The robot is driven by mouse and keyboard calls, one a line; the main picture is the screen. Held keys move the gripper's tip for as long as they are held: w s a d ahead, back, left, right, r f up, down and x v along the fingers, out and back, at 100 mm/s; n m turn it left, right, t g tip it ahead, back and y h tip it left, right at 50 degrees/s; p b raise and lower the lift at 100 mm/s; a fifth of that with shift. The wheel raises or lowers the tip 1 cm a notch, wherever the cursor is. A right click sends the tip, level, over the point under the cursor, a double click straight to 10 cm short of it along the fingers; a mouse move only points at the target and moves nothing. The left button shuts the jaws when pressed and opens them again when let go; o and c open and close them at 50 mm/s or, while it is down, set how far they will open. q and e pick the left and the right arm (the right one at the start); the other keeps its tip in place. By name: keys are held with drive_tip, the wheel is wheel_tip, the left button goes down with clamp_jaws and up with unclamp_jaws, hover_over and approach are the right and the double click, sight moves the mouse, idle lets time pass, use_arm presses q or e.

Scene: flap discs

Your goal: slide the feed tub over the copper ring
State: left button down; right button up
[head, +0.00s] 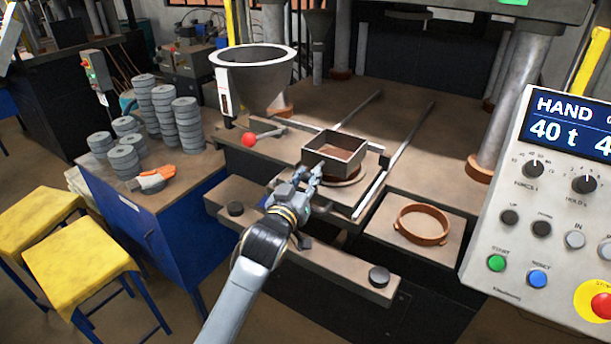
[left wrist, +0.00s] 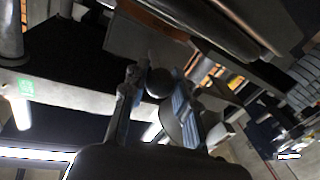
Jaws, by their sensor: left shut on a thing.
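The feed tub (head: 348,160), a square open box with grey-brown walls, sits on the press table between two rails. A round copper-brown rim (head: 346,181) shows just below and in front of it; the tub hides the rest. My left gripper (head: 311,176) is at the tub's near left side, shut on it. In the left wrist view, a dark round knob (left wrist: 158,83) shows between the fingers of the left gripper (left wrist: 160,98). A separate copper-brown ring (head: 422,224) with small lugs lies on the plate at the right. My right gripper is not in view.
A large hopper (head: 252,82) stands behind left, with a red ball knob (head: 249,140) below it. A control panel (head: 545,215) stands at right. The table behind the tub is clear between the rails.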

use_arm(q)
drive_tip(key=shift+s+d, duration=0.1)
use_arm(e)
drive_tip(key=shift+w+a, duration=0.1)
use_arm(q)
drive_tip(key=shift+f, duration=0.1)
drive_tip(key=c, duration=1)
unclamp_jaws()
drive_tip(key=shift+d, duration=0.15)
drive_tip(key=shift+s, duration=0.1)
drive_tip(key=shift+s+a, duration=0.25)
drive_tip(key=shift+s, duration=0.1)
drive_tip(key=v, duration=1.1)
drive_tip(key=shift+s, duration=0.15)
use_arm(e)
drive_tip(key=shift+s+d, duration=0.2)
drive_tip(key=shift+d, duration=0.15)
